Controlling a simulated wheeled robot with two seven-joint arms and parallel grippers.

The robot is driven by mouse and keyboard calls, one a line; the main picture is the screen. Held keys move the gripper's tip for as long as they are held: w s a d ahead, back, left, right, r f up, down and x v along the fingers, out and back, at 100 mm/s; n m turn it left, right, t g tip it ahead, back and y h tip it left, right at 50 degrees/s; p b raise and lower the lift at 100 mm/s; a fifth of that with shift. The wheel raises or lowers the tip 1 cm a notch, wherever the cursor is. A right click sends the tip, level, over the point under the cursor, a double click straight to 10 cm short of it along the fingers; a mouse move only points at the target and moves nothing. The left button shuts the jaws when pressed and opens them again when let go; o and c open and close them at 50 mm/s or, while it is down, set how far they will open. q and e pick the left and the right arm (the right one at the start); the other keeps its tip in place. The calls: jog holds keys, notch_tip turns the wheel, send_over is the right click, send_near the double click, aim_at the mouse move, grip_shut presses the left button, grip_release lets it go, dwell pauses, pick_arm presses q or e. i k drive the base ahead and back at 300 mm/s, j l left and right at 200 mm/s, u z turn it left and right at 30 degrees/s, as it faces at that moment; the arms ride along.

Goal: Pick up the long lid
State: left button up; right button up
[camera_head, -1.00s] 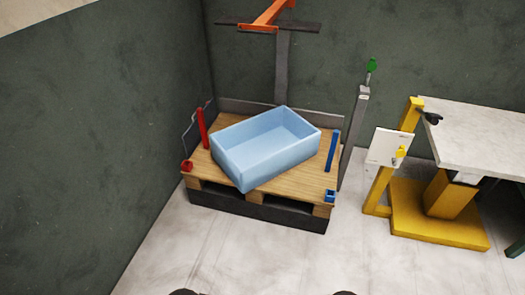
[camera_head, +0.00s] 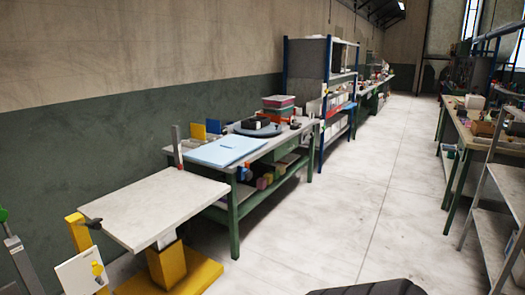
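A flat light-blue panel (camera_head: 220,151), which looks like the long lid, lies on the near end of a green-legged workbench (camera_head: 237,192) left of the picture's middle. It lies flat, and its front edge is close to the bench's front edge. Neither of my grippers is in view, so I cannot tell how they stand relative to the lid.
A pale lift table (camera_head: 150,203) on a yellow base (camera_head: 170,270) stands in front of the bench. Behind the lid are a dark round plate (camera_head: 262,129) and stacked boxes (camera_head: 278,106). Metal shelving (camera_head: 492,205) stands at the right. The aisle floor (camera_head: 335,215) is clear.

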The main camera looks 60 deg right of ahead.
aim_at(224, 152)
jog(key=z, duration=1.8)
jog(key=i+l, duration=0.1)
jog(key=i, duration=0.3)
jog(key=i+l+u, duration=0.15)
jog(key=i, duration=0.3)
jog(key=i+l, duration=0.1)
jog(key=i, duration=0.3)
jog(key=i+l+u, duration=0.15)
jog(key=i, duration=0.3)
